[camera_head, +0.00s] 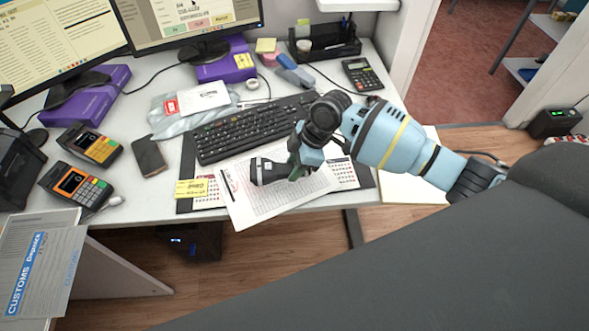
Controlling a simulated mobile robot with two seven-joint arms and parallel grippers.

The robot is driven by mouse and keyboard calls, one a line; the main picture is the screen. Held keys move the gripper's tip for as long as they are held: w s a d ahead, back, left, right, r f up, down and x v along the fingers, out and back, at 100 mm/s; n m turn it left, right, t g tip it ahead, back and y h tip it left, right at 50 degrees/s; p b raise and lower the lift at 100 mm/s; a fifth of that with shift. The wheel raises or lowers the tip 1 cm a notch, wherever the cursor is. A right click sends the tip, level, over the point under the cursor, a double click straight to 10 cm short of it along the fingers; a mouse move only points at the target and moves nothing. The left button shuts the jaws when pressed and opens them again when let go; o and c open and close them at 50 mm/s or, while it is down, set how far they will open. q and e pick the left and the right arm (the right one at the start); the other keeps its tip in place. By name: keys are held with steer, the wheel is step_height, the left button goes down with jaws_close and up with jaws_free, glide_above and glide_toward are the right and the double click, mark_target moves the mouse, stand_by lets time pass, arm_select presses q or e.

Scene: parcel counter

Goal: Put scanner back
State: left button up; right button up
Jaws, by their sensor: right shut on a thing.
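My right gripper (296,168) reaches in from the right over the front of the desk. It is shut on a dark object, which looks like the scanner (268,171), and holds it above the printed sheets. The gripper and wrist hide part of the scanner, so its full shape does not show. I cannot tell whether it touches the paper below. No stand for the scanner can be clearly made out. My left gripper is not in view.
A keyboard (240,128) lies behind the gripper, with papers (270,205) below it. Two card terminals (76,186) and a phone (148,156) are at left. A black organizer (325,44) and calculator (362,73) stand at the back. A black device (555,123) is at far right.

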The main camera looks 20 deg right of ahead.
steer(key=shift+w+d, duration=0.15)
steer(key=shift+w, duration=0.2)
steer(key=shift+f, duration=1.7)
steer(key=shift+f, duration=0.15)
steer(key=o, duration=1)
steer(key=shift+o, duration=0.5)
steer(key=v, duration=1.2)
steer(key=shift+p, duration=0.45)
